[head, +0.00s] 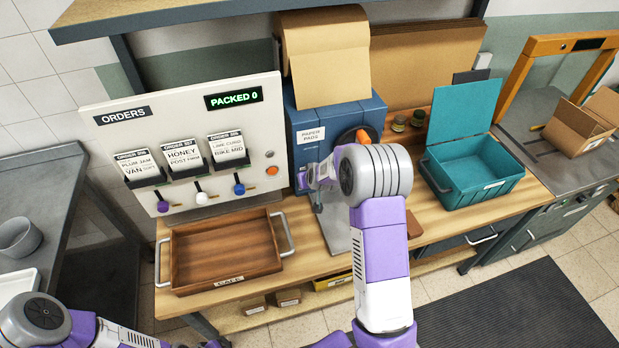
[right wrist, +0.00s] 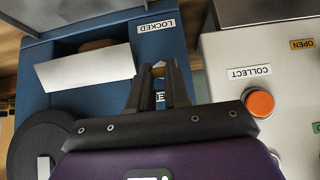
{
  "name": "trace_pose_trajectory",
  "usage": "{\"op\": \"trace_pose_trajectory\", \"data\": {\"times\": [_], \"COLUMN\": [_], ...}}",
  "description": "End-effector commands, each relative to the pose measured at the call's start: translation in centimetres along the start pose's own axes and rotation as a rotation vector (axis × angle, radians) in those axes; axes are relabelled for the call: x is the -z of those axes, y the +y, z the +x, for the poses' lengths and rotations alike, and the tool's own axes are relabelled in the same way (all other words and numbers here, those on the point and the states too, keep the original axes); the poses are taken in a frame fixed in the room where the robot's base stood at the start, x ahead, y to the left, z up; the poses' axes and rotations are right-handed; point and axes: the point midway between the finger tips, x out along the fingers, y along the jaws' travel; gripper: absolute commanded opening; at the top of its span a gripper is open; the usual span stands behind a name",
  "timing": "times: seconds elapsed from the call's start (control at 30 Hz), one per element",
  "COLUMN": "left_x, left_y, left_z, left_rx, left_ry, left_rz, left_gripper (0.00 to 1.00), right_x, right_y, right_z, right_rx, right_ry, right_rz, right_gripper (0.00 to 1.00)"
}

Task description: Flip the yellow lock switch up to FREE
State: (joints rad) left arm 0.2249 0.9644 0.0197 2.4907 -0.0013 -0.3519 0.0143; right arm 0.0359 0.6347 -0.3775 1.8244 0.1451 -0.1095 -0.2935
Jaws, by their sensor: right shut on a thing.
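The blue paper pads machine (head: 340,112) stands at the back of the bench. My right gripper (right wrist: 158,76) is at its front face, with its fingertips together on the small yellow lock switch (right wrist: 159,65). The right wrist view is upside down. A LOCKED label (right wrist: 157,26) is clear there, and a second label (right wrist: 160,97) is mostly hidden behind my fingers. In the head view my right wrist covers the switch. My left gripper is out of view.
Left of the machine is the white orders panel (head: 215,120) with small coloured levers and an orange button (right wrist: 259,103). A wooden crate (head: 225,283) stands before it. An open teal box (head: 478,196) is on the right. A black wheel (right wrist: 42,150) sits beside my gripper.

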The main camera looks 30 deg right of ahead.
Motion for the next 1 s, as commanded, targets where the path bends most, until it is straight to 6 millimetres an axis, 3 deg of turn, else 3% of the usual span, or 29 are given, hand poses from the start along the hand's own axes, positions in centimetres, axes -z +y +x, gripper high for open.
{"op": "trace_pose_trajectory", "data": {"times": [0.13,0.17,0.3,0.67,1.0], "left_x": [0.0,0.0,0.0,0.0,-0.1], "left_y": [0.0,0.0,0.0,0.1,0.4], "left_z": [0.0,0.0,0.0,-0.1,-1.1], "left_rx": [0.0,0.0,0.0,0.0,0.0], "left_ry": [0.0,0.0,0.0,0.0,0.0], "left_rz": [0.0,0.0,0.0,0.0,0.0], "left_gripper": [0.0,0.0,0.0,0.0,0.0], "right_x": [0.8,0.8,0.6,0.4,0.6], "right_y": [0.0,0.0,0.0,0.0,-0.1], "right_z": [-0.1,-0.1,-0.1,-0.7,-6.2], "right_rx": [-0.001,-0.001,-0.001,0.0,0.001], "right_ry": [0.02,0.02,0.015,0.009,0.012], "right_rz": [0.0,0.0,0.0,-0.001,-0.001], "right_gripper": [0.0,0.21,0.43,0.43,0.43]}}
